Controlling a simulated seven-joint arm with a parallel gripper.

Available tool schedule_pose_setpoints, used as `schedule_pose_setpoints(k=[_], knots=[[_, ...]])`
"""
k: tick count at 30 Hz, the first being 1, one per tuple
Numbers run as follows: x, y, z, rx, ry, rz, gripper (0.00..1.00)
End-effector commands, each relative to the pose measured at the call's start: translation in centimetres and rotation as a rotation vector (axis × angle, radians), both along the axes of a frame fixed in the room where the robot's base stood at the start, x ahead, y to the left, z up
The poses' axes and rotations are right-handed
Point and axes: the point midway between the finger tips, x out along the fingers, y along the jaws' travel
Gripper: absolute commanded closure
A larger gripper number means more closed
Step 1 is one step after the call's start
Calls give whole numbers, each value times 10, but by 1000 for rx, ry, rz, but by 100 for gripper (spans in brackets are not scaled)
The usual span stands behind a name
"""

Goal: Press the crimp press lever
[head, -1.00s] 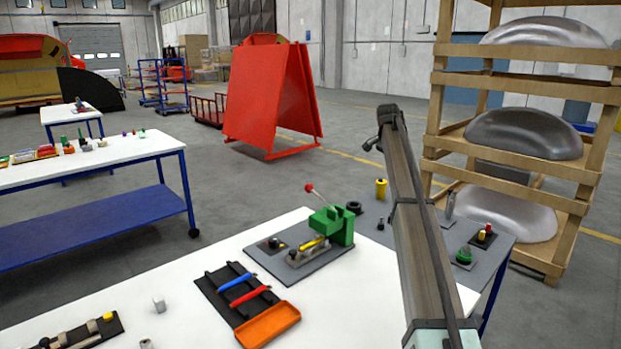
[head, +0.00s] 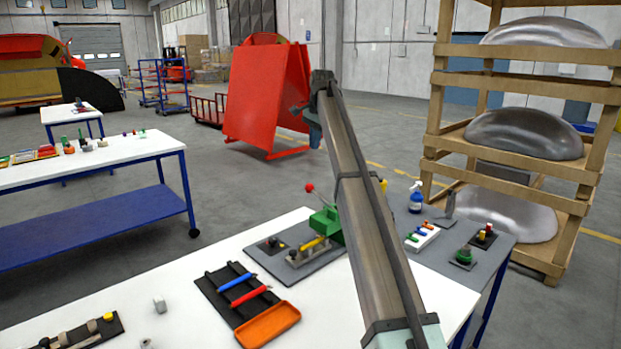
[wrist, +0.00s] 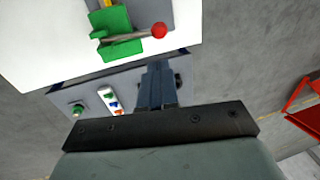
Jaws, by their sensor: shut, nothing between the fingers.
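The crimp press has a green body (head: 325,222) on a grey base plate at the far right part of the white table; my arm partly covers it in the head view. Its lever ends in a red ball knob (head: 309,187) that points up to the left. In the wrist view the green body (wrist: 112,35), thin lever (wrist: 132,37) and red knob (wrist: 159,30) show at the top, ahead of the fingertips. My gripper (wrist: 158,66) is shut and empty. It is apart from the knob, and in the head view it hangs above the press.
A black tray with blue and red tools (head: 237,287) and an orange bin (head: 268,325) lie left of the press. A grey side table (head: 480,242) holds a spray bottle (head: 416,198) and several small items. A red panel stand (head: 268,100) stands on the floor beyond.

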Motion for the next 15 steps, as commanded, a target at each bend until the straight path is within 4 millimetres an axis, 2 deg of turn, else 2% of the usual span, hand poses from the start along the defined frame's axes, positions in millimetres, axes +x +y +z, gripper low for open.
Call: schedule_pose_setpoints(k=[8, 15], knots=[[2, 1, -15, -1, 1, 0, 100], [8, 5, -53, -1, 1, 0, 100]])
